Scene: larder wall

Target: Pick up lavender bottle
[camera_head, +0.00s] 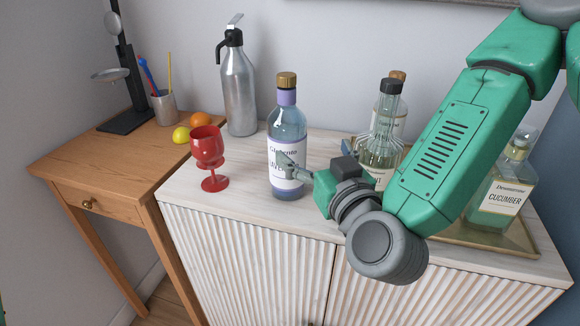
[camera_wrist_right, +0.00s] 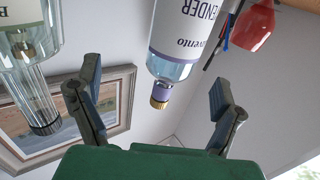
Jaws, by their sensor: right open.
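The lavender bottle (camera_head: 287,138) stands upright on the white ribbed cabinet, with a gold cap, a purple neck and a white label partly covered by my gripper. In the right wrist view the lavender bottle (camera_wrist_right: 181,42) appears upside down, its cap between the two fingers in the picture. My right gripper (camera_head: 290,166) is in front of the bottle's label at its right side. In the right wrist view the right gripper (camera_wrist_right: 158,95) has its fingers spread wide with nothing held. I cannot tell whether a finger touches the bottle. My left gripper is in neither view.
A red goblet (camera_head: 208,157) stands left of the bottle, and a silver siphon (camera_head: 238,92) behind it. Clear bottles, including a cucumber one (camera_head: 497,196), stand on a gold tray (camera_head: 486,238) at right. A wooden side table (camera_head: 97,160) holds fruit and a pencil cup (camera_head: 165,108).

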